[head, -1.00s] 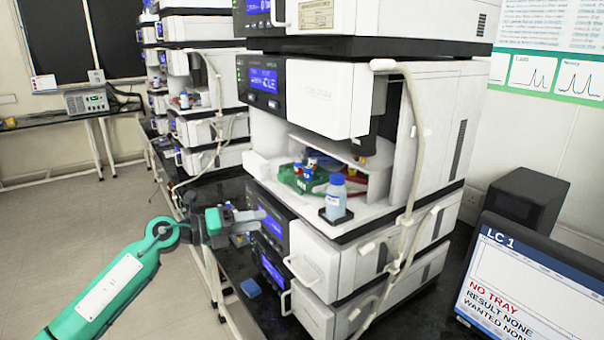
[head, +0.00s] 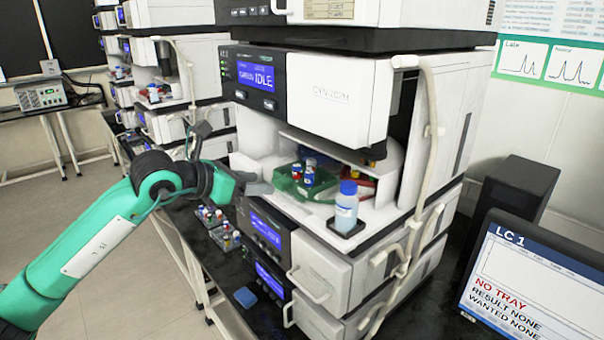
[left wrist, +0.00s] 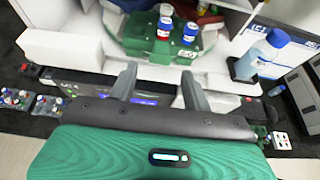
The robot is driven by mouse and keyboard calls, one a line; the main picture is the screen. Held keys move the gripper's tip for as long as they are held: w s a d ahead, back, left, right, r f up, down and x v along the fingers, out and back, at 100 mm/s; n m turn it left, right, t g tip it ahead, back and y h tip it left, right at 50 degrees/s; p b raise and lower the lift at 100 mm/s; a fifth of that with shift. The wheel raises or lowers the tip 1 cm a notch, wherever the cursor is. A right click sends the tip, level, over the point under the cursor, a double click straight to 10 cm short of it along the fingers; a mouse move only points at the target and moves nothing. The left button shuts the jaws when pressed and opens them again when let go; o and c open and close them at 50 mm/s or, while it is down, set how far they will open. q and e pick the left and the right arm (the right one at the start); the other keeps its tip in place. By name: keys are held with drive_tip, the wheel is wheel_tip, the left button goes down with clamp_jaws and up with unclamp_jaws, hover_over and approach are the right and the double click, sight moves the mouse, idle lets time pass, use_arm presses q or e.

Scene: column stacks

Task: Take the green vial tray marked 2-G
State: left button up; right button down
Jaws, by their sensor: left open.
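A green vial tray (head: 290,184) sits in the open bay of the instrument, with a few blue-capped and red vials (head: 304,171) on it. It also shows ahead of my fingers in the left wrist view (left wrist: 150,46). I cannot read a 2-G mark on it. My left gripper (head: 258,188) is open and empty in front of the bay, just short of the tray. In the left wrist view its two fingers (left wrist: 157,88) point at the tray, apart from it. My right gripper is in neither view.
A blue-capped bottle (head: 346,206) stands in a black holder right of the tray. A shelf (head: 318,146) hangs over the tray. Small vial trays (head: 212,218) lie on the black bench at left. A monitor (head: 530,275) at right reads NO TRAY.

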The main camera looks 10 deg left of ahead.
sight(277, 184)
use_arm(q)
drive_tip(key=shift+w+d, duration=0.2)
drive_tip(key=shift+w+d+f+p, duration=0.2)
drive_tip(key=shift+w+d+p, duration=0.25)
drive_tip(key=shift+d+p, duration=0.1)
drive_tip(key=p+x, duration=0.1)
drive_tip(key=x, duration=0.2)
drive_tip(key=shift+w+f+p, duration=0.15)
drive_tip(key=shift+f+p, duration=0.05)
drive_tip(key=shift+p, duration=0.1)
drive_tip(key=shift+w+d+f, duration=0.15)
drive_tip(key=shift+w, duration=0.1)
drive_tip(key=shift+c, duration=0.4)
drive_tip(key=c, duration=0.7)
drive_tip(key=shift+c, duration=0.7)
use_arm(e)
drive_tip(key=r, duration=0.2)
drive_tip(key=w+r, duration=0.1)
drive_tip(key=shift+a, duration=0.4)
